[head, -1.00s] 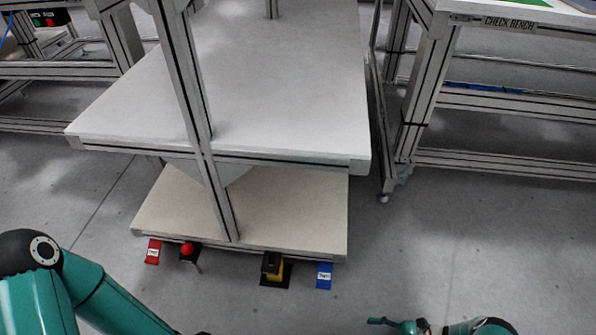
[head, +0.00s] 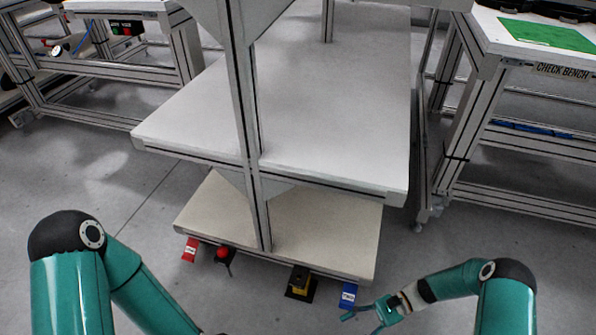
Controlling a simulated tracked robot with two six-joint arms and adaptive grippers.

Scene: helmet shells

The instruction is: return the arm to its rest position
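My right arm (head: 455,283) comes in from the lower right, bent at a black joint. Its gripper (head: 359,324) is low in the picture, in front of the rack's lower right corner. Its teal fingers are spread apart, with nothing seen between them. My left arm (head: 70,265) rises at the lower left, bends at a black joint and runs down past the bottom edge. The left gripper is out of the picture.
A grey shelf rack (head: 330,110) stands ahead, with an empty lower shelf (head: 330,222). Red (head: 190,250) and blue (head: 348,295) tags, a red button (head: 222,253) and a yellow-black device (head: 300,282) sit along its front. The check bench (head: 490,65) is at right.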

